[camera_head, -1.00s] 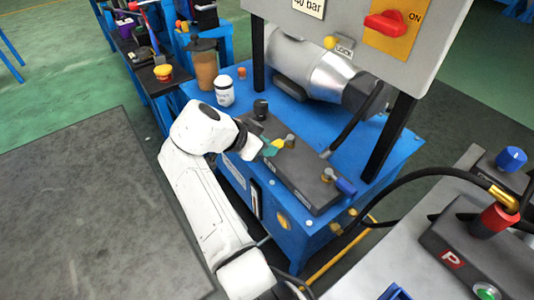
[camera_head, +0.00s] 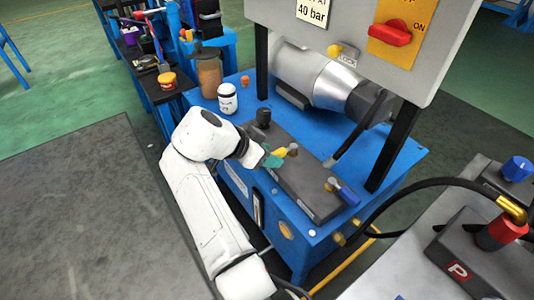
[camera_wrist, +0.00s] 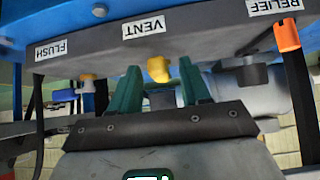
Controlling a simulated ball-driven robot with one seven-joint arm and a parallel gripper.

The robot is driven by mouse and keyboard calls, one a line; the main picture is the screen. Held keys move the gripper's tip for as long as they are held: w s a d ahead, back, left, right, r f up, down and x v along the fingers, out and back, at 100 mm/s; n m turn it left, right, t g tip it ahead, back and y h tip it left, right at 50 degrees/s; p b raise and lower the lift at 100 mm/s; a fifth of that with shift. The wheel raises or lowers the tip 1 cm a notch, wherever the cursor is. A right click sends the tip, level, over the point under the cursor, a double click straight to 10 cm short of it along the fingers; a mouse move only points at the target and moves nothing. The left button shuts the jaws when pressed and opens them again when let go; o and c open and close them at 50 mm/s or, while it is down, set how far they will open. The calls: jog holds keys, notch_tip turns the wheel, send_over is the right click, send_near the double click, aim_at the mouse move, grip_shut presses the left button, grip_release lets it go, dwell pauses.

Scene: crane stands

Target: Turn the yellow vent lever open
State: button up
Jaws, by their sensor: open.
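The yellow vent lever (camera_head: 280,153) is on the dark valve block (camera_head: 318,204) on top of the blue stand. In the wrist view, the lever (camera_wrist: 158,68) shows under the VENT label, in the gap between my two green fingers. My gripper (camera_wrist: 160,82) is open, with a finger on either side of the lever and visible space between. In the head view, my gripper (camera_head: 273,157) is at the lever's near left side, and my wrist hides part of the block. Whether a finger touches the lever I cannot tell.
A blue lever (camera_head: 345,192) sits at the block's near end and a black knob (camera_head: 263,116) at its far end. The wrist view shows an orange knob (camera_wrist: 287,36) by the RELIEF label. A white bottle (camera_head: 227,98) stands behind. A control box on black posts overhangs the stand.

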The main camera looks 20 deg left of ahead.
jog(key=shift+r, duration=0.1)
jog(key=p+v, duration=0.1)
jog(key=v, duration=0.9)
jog(key=shift+s+a+r, duration=0.15)
jog(key=shift+s+a, duration=0.05)
